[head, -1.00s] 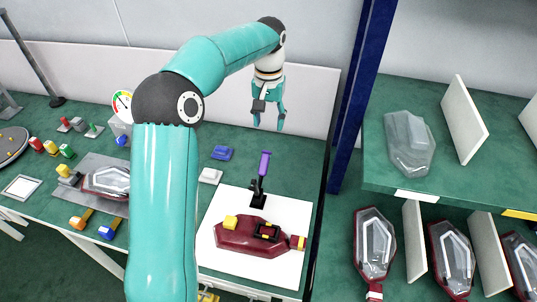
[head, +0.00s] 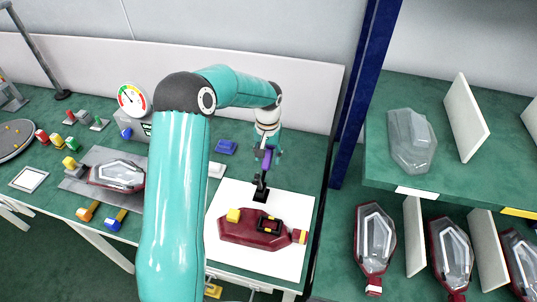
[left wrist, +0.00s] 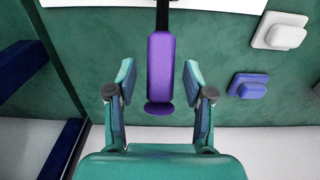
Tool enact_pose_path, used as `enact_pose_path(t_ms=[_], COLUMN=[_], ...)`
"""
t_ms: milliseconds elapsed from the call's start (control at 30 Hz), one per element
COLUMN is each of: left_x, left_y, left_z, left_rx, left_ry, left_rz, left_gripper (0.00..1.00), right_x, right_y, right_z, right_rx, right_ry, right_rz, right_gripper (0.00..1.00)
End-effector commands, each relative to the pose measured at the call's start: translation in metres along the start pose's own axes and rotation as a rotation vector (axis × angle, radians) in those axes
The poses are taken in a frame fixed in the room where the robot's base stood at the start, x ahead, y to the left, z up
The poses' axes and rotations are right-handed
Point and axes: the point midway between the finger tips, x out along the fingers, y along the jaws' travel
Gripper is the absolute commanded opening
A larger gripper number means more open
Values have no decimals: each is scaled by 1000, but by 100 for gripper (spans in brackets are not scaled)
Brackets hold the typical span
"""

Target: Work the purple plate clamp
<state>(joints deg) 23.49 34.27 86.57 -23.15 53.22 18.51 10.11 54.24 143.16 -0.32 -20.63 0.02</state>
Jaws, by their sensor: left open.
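The plate clamp's purple handle (left wrist: 160,72) stands between the two fingers of my left gripper (left wrist: 160,88) in the left wrist view. The fingers are open, with a gap on both sides of the handle. In the head view the left gripper (head: 267,153) is at the upper part of the purple handle (head: 264,162), partly covering it. The clamp's black base (head: 261,194) stands at the back edge of a white plate (head: 228,200). A dark red lamp housing (head: 235,229) with a yellow block lies on that plate. My right gripper is not in view.
A blue block (head: 226,147) and a white block (head: 216,170) lie left of the clamp. A blue post (head: 362,85) and a shelf (head: 455,180) with lamps stand to the right. A pale wall panel (head: 230,95) rises behind the bench.

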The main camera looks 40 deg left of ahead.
Motion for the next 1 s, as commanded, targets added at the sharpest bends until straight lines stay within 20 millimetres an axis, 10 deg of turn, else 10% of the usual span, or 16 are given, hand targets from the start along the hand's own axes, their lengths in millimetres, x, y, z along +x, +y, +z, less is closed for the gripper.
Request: enact_pose_path(t_ms=[300, 633, 1000], left_x=[3, 2, 2], left_y=[0, 0, 3], left_z=[0, 0, 0], left_rx=[0, 0, 4], left_ry=[0, 0, 7], left_rz=[0, 0, 1], left_gripper=[52, 0, 0], right_x=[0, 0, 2], right_y=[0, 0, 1], right_z=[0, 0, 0], right_rx=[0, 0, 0], right_ry=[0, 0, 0], right_rz=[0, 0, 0], right_gripper=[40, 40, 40])
